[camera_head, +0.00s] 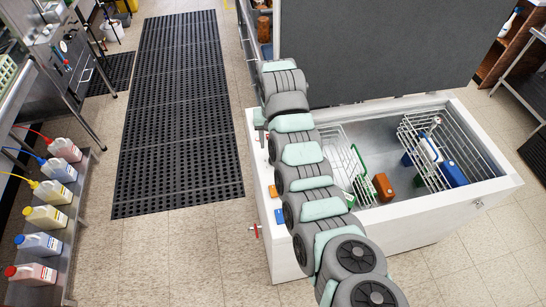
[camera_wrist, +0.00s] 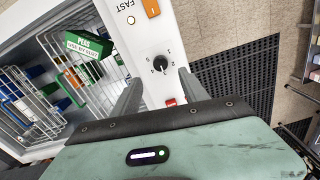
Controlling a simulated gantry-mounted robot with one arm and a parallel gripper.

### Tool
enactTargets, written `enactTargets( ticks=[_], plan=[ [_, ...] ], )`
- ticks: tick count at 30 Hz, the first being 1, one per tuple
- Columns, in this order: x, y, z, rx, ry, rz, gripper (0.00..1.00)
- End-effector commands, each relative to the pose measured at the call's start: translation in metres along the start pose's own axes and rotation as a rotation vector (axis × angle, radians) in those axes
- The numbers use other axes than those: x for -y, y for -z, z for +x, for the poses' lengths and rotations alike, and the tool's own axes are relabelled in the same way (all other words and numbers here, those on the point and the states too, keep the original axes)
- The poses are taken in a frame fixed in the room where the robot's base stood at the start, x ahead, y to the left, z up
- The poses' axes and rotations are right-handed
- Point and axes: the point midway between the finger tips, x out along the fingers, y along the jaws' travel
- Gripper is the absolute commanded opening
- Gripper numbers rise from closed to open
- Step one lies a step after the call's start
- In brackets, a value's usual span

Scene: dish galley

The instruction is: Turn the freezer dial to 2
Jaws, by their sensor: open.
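The freezer dial (camera_wrist: 160,64) is a small round black knob on the white rim of the chest freezer (camera_wrist: 113,20). Small numerals ring it in the wrist view. A pale mark shows on its lower side, but I cannot tell surely which numeral it points at. My gripper (camera_wrist: 160,78) is open, with its two grey fingers apart on either side of the dial's near side; I see no clear contact. In the head view the freezer (camera_head: 440,238) stands open below my arm. The dial is not clearly visible there.
An orange switch (camera_wrist: 151,7) marked FAST and a red piece (camera_wrist: 170,102) sit on the same rim. Wire baskets (camera_wrist: 60,60) with packages, including a green box (camera_wrist: 88,45), lie inside. The raised grey lid (camera_head: 380,45) stands behind. A black floor mat (camera_head: 180,110) lies left.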

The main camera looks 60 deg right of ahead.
Motion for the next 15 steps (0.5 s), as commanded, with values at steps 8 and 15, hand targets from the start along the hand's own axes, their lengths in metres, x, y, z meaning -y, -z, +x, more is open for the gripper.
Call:
enactTargets(
  ticks=[8, 15],
  plan=[
    [-0.001, -0.001, 0.053, 0.003, 0.0, 0.001, 0.52],
    [0.0, 0.002, 0.079, -0.003, -0.001, -0.001, 0.52]
  ],
)
